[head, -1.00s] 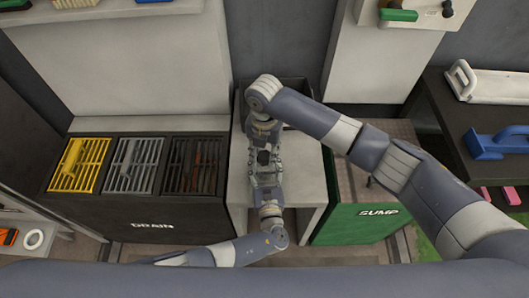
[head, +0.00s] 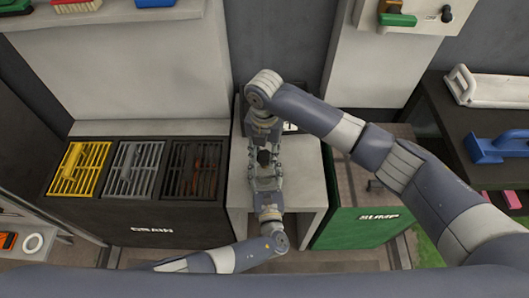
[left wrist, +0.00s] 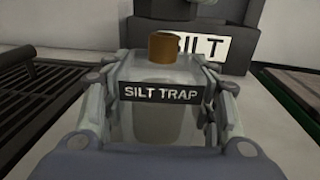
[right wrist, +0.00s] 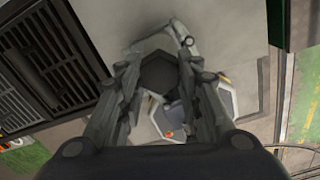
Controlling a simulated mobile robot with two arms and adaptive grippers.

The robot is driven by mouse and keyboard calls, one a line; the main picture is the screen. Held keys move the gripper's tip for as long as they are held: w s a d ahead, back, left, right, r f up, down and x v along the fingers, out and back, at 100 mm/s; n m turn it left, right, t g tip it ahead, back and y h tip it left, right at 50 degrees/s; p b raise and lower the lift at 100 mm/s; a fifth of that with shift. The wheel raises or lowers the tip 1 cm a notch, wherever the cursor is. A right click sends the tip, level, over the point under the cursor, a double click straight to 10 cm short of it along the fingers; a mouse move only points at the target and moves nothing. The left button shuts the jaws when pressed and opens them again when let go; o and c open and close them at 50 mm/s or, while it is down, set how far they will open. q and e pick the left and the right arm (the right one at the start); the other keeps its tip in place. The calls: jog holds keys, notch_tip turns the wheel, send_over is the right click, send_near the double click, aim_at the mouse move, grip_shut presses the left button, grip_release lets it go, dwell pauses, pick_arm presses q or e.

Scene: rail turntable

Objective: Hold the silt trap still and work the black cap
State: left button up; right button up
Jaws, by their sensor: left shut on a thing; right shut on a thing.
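The cap also shows dark in the head view (head: 264,157).
The trap is over a pale bench (head: 308,168). A dark box with a SILT sign (left wrist: 208,47) stands behind it. The drain unit (head: 150,229) with yellow, grey and black grates is to the left; the green sump bin (head: 360,225) is to the right.

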jog(key=shift+r, duration=0.1)
jog(key=shift+r, duration=2.45)
pick_arm(q)
jog(key=o, duration=1.6)
